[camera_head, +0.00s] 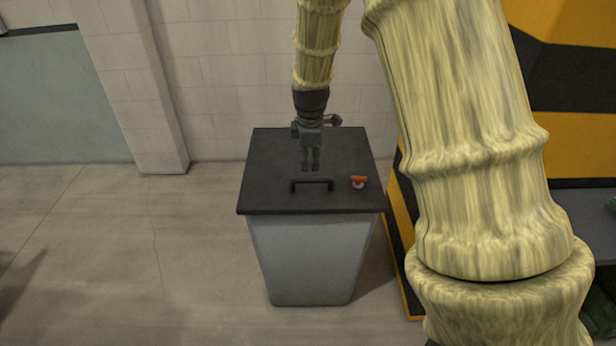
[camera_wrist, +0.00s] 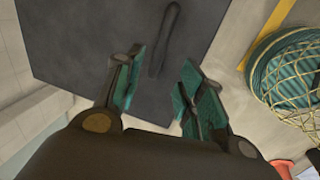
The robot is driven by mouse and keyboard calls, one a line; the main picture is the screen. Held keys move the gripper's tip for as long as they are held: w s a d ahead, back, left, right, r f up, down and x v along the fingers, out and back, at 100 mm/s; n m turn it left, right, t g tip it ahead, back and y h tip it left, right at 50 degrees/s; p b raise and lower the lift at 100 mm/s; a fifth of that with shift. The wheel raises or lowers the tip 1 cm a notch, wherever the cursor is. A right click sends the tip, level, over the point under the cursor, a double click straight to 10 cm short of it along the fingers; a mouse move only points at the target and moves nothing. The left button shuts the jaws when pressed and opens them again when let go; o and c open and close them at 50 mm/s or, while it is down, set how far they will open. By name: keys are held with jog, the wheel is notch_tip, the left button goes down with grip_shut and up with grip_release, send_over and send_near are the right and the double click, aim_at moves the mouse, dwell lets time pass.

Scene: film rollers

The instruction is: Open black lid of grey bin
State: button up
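The grey bin (camera_head: 312,262) stands on the floor in the head view. Its black lid (camera_head: 270,165) lies flat and closed on top. A black bar handle (camera_head: 312,181) is near the lid's front edge; it also shows in the wrist view (camera_wrist: 165,40), beyond the fingers. My gripper (camera_head: 310,168) is above the lid, just behind the handle in the picture. In the wrist view my gripper (camera_wrist: 158,85) has its two teal-padded fingers spread apart with nothing between them. The handle appears apart from the fingers; the exact height gap cannot be told.
A small orange and white object (camera_head: 359,182) lies on the lid, right of the handle. A yellow and black structure (camera_head: 400,215) stands close on the bin's right. A tiled wall (camera_head: 230,60) is behind. The floor (camera_head: 130,250) to the left is clear. The wrist view shows a teal netted coil (camera_wrist: 285,75).

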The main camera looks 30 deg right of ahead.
aim_at(309, 179)
jog(key=f, duration=0.3)
jog(key=w+f, duration=0.1)
jog(key=f, duration=0.2)
jog(key=d+f, duration=0.1)
jog(key=f, duration=0.2)
jog(key=shift+w+p, duration=0.25)
jog(key=shift+p, duration=0.1)
grip_shut()
